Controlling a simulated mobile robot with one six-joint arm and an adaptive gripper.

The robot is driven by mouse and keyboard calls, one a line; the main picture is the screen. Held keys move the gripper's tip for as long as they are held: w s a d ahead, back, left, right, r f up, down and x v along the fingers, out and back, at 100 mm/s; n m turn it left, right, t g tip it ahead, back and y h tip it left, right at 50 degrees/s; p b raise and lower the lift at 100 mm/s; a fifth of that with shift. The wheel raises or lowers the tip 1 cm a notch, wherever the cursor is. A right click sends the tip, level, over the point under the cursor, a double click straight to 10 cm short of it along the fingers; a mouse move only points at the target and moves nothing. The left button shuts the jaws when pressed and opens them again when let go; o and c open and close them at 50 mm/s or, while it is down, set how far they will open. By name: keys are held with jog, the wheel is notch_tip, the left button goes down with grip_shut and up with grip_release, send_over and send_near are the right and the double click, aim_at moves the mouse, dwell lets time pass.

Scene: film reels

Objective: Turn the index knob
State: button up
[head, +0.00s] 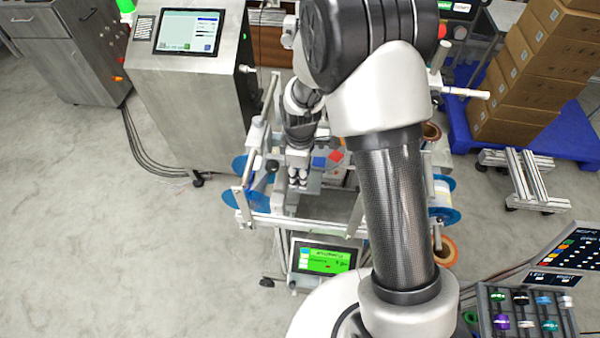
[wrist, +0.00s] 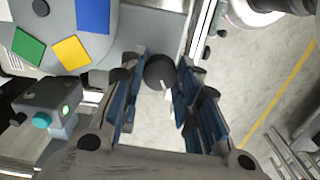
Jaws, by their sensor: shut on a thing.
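The index knob (wrist: 160,71) is a dark round knob with a pale pointer mark, seen in the wrist view between the tips of my gripper (wrist: 161,84). The blue-padded fingers stand on either side of it, and my gripper is shut on it. Just left of it is a grey disc (wrist: 52,43) with blue, yellow and green square patches. In the head view my gripper (head: 298,177) points down beside the colour-patched disc (head: 345,157); the knob cannot be made out there.
A metal frame with blue reels (head: 262,197) surrounds the work spot. A green-lit screen (head: 324,259) stands in front. A steel cabinet (head: 175,110) is behind left, and cartons (head: 535,65) on a blue pallet are at right. A dark module (wrist: 50,100) sits close left of my fingers.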

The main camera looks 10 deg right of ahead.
jog(key=o, duration=1.1)
notch_tip(320, 180, up, 12)
jog(key=shift+r, duration=0.1)
dwell(0.4)
jog(key=s+d+r+m+t+b, duration=0.1)
jog(key=s+d+r+m, duration=0.15)
jog(key=s+r, duration=0.3)
jog(key=s+d+r+m+t, duration=0.1)
jog(key=s+d+r+m, duration=0.1)
jog(key=s+r+m, duration=0.3)
jog(key=s+r+m+t, duration=0.1)
jog(key=s+m, duration=0.1)
jog(key=s, duration=0.2)
jog(key=s+d+r+m+b, duration=0.1)
jog(key=s+m, duration=0.1)
jog(key=s, duration=0.2)
jog(key=s+d+r+m+t, duration=0.1)
jog(key=s+m, duration=0.1)
jog(key=s, duration=0.1)
jog(key=shift+s+d+r+m+t+b, duration=0.15)
jog(key=shift+s+m+t+b, duration=0.15)
jog(key=shift+s, duration=0.1)
